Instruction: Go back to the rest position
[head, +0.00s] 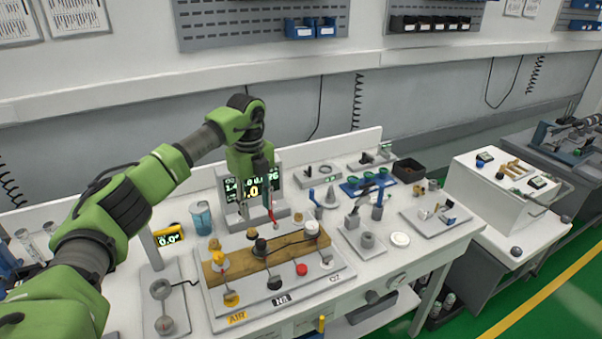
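My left arm, green with dark joints, comes in from the left and reaches over the white workbench (420,247). Its gripper (258,218) points down in front of a dark display with green digits (231,189). The fingers look apart, with part of the display visible between them and no object seen held. The tips are above the back of a wooden block (225,268) with a black knob (260,247); whether they touch anything is unclear. A slim red part shows beside the right finger. My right gripper is not in view.
A grey panel (216,307) carries the block, yellow and red knobs and labels. A blue cup (201,218) stands left of the gripper. Blue and grey stands, a white disc (400,240) and a dark bin (408,170) crowd the right. A white cart (465,190) stands further right.

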